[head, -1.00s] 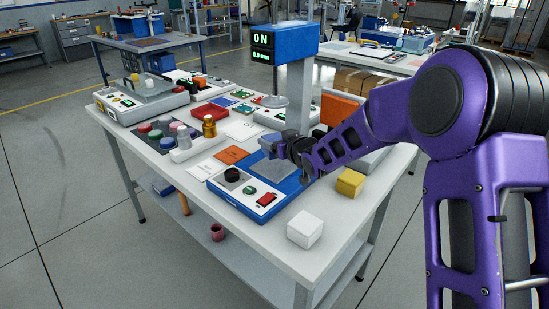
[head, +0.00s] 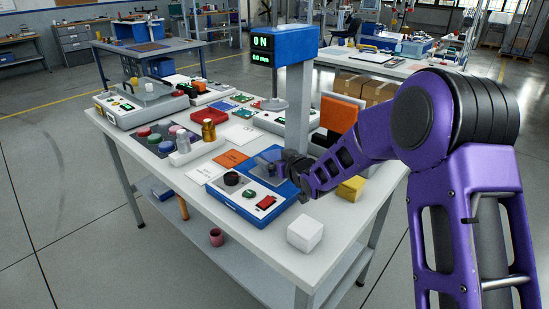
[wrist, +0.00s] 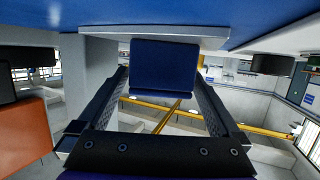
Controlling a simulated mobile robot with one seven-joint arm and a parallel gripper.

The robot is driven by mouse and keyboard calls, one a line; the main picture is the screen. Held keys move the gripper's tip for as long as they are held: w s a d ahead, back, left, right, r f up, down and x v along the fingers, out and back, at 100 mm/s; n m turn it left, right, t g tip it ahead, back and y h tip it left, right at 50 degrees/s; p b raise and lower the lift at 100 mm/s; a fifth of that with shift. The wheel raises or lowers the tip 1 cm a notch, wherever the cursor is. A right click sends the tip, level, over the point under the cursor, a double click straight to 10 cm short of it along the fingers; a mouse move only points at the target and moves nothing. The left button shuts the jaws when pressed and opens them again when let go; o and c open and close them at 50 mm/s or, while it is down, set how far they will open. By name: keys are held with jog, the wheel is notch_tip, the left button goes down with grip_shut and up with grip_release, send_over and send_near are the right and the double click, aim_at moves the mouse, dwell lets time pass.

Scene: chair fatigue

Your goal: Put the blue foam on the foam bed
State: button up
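The blue foam is a dark blue block (wrist: 163,68) between my fingertips in the wrist view, which looks upside down. My gripper (wrist: 161,75) is shut on it, one finger at each side. The foam bed is the pale surface (wrist: 150,32) on the blue tester base, right against the foam's near edge; whether they touch I cannot tell. In the head view my gripper (head: 274,163) is low over the tester base (head: 238,206), beside the grey column (head: 298,108). The foam itself is hard to make out there.
A display head (head: 283,46) reading ON tops the column. A black knob (head: 231,178) and red switch (head: 266,202) are on the base's front. A yellow block (head: 351,188), white cube (head: 305,233) and orange panel (head: 340,113) stand close by. Bottles and trays crowd the left.

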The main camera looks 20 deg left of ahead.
jog(key=shift+r, duration=0.1)
jog(key=shift+d+r, duration=0.1)
jog(key=shift+r, duration=0.05)
jog(key=p+v, duration=0.1)
jog(key=v, duration=1.1)
